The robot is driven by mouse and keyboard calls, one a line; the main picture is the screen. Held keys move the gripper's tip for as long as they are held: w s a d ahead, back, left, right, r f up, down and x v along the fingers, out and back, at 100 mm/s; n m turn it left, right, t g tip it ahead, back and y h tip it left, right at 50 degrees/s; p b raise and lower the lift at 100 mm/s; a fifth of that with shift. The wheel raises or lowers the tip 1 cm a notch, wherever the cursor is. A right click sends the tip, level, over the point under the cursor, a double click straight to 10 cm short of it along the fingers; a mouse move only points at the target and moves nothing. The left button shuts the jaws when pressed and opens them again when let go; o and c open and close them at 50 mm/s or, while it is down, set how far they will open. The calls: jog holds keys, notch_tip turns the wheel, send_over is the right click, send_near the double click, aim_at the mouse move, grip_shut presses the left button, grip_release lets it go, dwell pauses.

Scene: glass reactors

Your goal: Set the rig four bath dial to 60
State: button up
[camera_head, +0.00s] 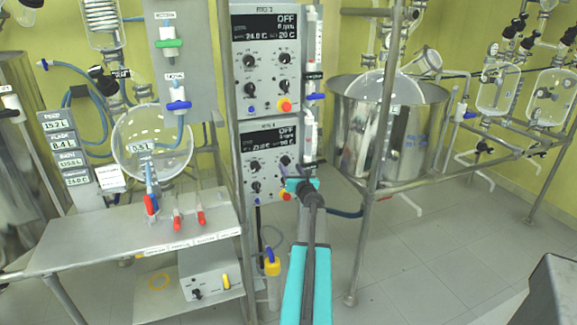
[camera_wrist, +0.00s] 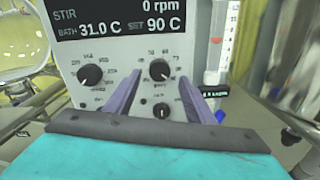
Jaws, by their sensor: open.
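The rig four panel (camera_head: 270,162) is the lower of two white control boxes. In the wrist view its display (camera_wrist: 115,22) reads STIR 0 rpm, BATH 31.0 C, SET 90 C. A black dial (camera_wrist: 159,69) with a numbered scale, likely the bath dial, sits at the panel's upper right. My gripper (camera_wrist: 159,76) is open, with one purple finger on each side of this dial. I cannot tell whether either finger touches it. In the head view my gripper (camera_head: 305,183) is at the panel's lower right edge.
Another black dial (camera_wrist: 90,75) is left of my fingers; a small knob (camera_wrist: 161,111) lies between them, lower down. The rig three panel (camera_head: 266,62) is above. A steel vessel (camera_head: 420,135) and frame post (camera_head: 371,190) stand to the right, a shelf (camera_head: 100,235) to the left.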

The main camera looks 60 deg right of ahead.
aim_at(287, 162)
jog(key=shift+x, duration=1.55)
jog(key=c, duration=0.9)
jog(key=shift+d, duration=0.25)
jog(key=shift+c, duration=0.9)
jog(key=shift+a, duration=0.2)
